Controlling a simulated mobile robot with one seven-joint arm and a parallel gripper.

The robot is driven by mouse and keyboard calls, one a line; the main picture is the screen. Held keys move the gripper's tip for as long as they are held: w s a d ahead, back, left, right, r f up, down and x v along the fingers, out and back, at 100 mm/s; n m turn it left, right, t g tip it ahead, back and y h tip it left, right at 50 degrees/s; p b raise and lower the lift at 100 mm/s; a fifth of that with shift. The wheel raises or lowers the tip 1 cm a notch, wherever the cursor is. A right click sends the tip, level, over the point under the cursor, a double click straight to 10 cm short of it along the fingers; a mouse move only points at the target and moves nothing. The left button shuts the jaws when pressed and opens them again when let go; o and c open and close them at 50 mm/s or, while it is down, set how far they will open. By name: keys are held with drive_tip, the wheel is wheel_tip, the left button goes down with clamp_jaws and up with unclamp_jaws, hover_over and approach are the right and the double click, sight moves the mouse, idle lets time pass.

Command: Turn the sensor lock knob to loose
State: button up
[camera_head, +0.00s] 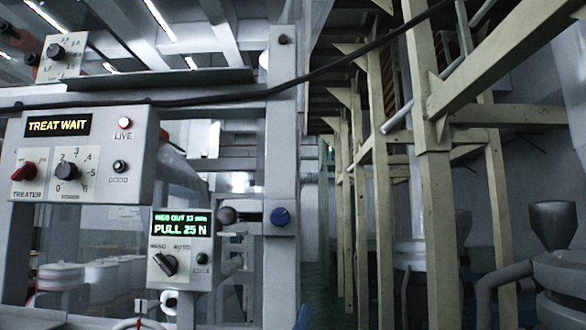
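Whether either is tight or loose cannot be told. The control box (181,285) to the left shows "WEB OUT 13 mm" and "PULL 25 N"; the 13 is small and hard to read. My gripper is not in view.
A black cable (330,68) crosses above. Cream steel posts (437,200) stand right.

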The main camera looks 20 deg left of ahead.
sight(280, 216)
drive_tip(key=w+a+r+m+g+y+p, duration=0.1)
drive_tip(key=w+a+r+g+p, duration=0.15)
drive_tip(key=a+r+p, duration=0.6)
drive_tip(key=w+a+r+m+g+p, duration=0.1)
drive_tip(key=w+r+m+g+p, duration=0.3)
drive_tip(key=p, duration=1)
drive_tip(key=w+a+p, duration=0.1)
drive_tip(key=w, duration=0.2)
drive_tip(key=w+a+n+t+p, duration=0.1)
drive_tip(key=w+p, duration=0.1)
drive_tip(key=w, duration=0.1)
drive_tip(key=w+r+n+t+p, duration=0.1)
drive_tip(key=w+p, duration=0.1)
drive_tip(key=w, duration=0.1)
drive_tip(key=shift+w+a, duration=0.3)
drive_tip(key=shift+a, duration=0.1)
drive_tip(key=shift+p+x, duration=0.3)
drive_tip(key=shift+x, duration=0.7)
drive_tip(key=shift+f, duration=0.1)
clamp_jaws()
